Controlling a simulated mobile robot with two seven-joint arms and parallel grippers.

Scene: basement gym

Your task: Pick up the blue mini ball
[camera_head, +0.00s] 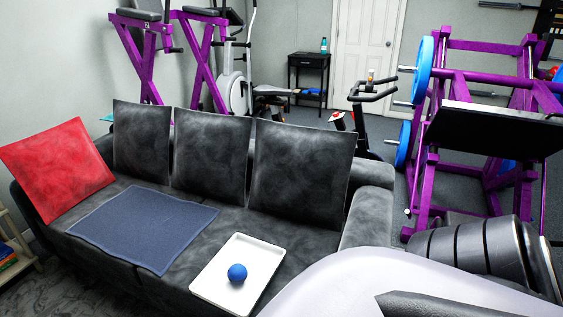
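The blue mini ball (237,273) rests in a white tray (252,247) on the seat of the dark grey sofa (345,240). The ball is toward the near part of the tray. Nothing covers it. Part of my own body, white with a dark ribbed arm link, fills the lower right. Neither gripper shows in this view.
A blue-grey mat (143,226) lies on the seat left of the tray. A red cushion (58,168) and several dark cushions (302,172) lean along the sofa back. Purple gym racks (430,180) stand at the right. A black side table (308,68) stands behind.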

